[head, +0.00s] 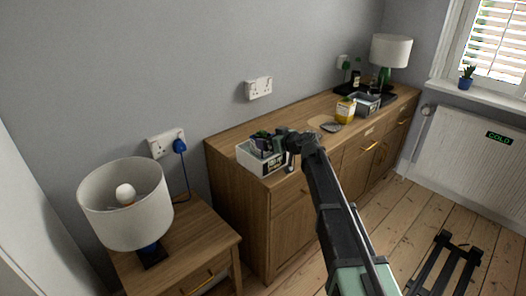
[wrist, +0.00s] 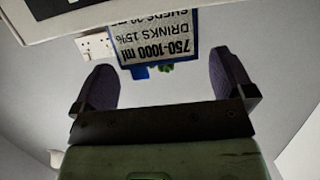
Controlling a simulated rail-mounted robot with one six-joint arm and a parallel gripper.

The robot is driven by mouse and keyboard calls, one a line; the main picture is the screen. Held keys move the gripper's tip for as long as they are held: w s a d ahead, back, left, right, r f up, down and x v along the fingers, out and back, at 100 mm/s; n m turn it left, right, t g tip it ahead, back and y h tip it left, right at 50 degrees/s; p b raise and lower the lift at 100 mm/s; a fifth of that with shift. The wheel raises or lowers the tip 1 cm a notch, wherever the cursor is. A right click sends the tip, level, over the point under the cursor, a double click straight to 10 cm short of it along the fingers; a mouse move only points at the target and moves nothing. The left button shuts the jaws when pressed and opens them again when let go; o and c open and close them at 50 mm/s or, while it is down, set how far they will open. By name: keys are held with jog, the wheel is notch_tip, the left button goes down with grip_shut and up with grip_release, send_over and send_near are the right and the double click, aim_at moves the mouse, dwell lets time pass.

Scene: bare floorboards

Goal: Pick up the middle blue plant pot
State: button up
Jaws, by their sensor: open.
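A small blue pot (head: 466,83) with a spiky green plant stands on the windowsill at the far right of the head view. At the near end of the sideboard is a white box (head: 252,163) with a printed label (head: 273,164). My gripper (head: 265,143) is over this box, its fingers partly hiding the contents. In the wrist view my gripper (wrist: 162,82) is open, with dark fingers apart and nothing seen held. Beyond them, upside down, are the label (wrist: 167,42) and small blue (wrist: 140,72) and green bits at its edge. I cannot tell whether these are a pot and plant.
The wooden sideboard (head: 232,185) also bears a yellow-and-white tub (head: 345,111), a grey container (head: 367,105), a dark tray and a lamp (head: 390,51). A second lamp (head: 125,205) stands on the bedside cabinet at left. A radiator (head: 460,150) is under the window.

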aim_at(265, 137)
jog(key=b+x, duration=0.1)
jog(key=x, duration=0.3)
jog(key=shift+w+a+f, duration=0.15)
jog(key=shift+w+a, duration=0.1)
jog(key=shift+w, duration=0.05)
jog(key=c, duration=1.5)
